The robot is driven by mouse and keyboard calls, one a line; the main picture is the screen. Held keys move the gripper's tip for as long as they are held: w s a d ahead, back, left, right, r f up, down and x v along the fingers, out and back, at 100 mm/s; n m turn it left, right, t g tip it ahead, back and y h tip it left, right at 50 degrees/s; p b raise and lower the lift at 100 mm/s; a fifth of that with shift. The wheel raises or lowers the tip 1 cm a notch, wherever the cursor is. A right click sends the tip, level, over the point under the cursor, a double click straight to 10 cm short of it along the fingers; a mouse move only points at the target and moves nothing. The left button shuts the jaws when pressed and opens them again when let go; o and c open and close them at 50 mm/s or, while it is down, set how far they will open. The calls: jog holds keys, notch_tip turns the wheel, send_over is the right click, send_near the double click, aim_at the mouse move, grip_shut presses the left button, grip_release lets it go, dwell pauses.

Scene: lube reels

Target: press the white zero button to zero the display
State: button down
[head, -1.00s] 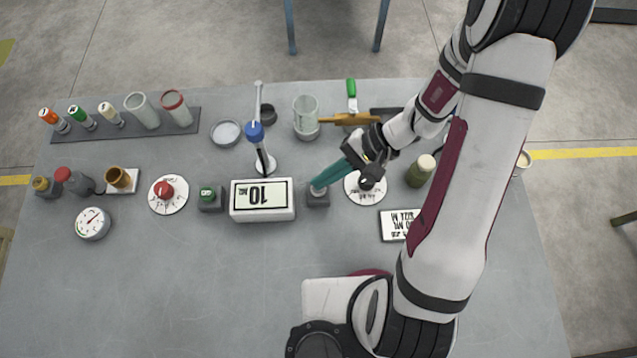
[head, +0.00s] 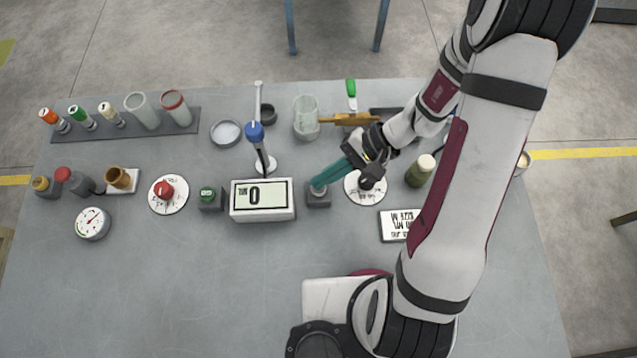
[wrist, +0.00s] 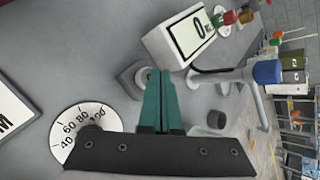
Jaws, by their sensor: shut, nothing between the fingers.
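The display box (head: 262,201) stands mid-table and reads 0, upside down in the head view. In the wrist view the display (wrist: 190,34) also shows 0. The small grey button box (head: 318,200) stands just right of it, and it also shows in the wrist view (wrist: 130,82). My gripper (head: 318,187) has teal fingers closed together, empty, with the tips at the top of that box. The fingers (wrist: 160,76) hide most of the white button, so I cannot tell whether they touch it.
A white dial disc (head: 352,186) lies under my wrist. A blue-headed dispenser (head: 255,132) stands behind the display. A green button box (head: 209,198) and a red knob on a disc (head: 165,190) lie to the left.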

jog(key=shift+r, duration=0.5)
jog(key=shift+r, duration=2.5)
jog(key=s+d+r+n+t+h, duration=0.1)
jog(key=s+d+r+h, duration=0.3)
jog(key=s+r+h, duration=0.3)
jog(key=s+r, duration=0.3)
jog(key=s, duration=0.2)
jog(key=shift+s+r+t, duration=0.15)
jog(key=shift+s+t, duration=0.2)
jog(key=shift+t, duration=0.05)
